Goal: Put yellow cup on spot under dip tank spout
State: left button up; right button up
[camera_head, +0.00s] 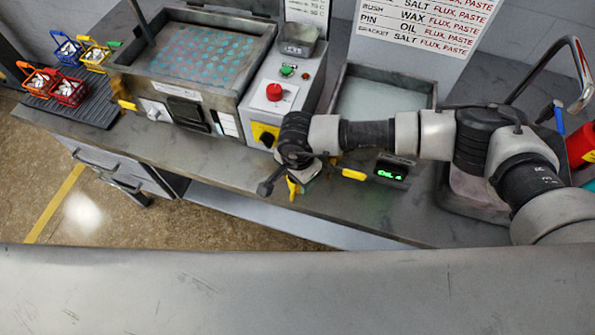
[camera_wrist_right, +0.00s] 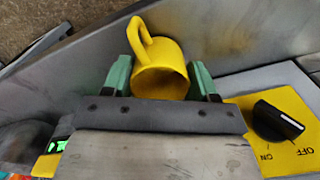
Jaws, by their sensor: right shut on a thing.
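The yellow cup (camera_wrist_right: 160,68) sits between the green fingers of my right gripper (camera_wrist_right: 162,80) in the right wrist view, its handle toward the upper left. The gripper is shut on it. In the head view my right gripper (camera_head: 300,178) hangs over the front of the bench, and only a small yellow part of the cup (camera_head: 292,188) shows; the arm hides the rest. A tank with teal dots on its surface (camera_head: 200,52) stands to the left, and a tank of grey liquid (camera_head: 385,97) stands behind my right arm. I cannot make out a spout or a marked spot. My left gripper is not in view.
A control box with a red button (camera_head: 274,92) and a yellow-backed knob (camera_head: 265,135) is close to the gripper. A green-lit display (camera_head: 390,173) is to its right. Small coloured baskets (camera_head: 68,90) stand on a dark mat at far left. The bench front (camera_head: 200,150) is clear.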

jog(key=shift+f+b, duration=0.25)
jog(key=shift+b, duration=0.05)
jog(key=o, duration=1.2)
jog(key=shift+c, duration=0.2)
jog(key=shift+r, duration=0.1)
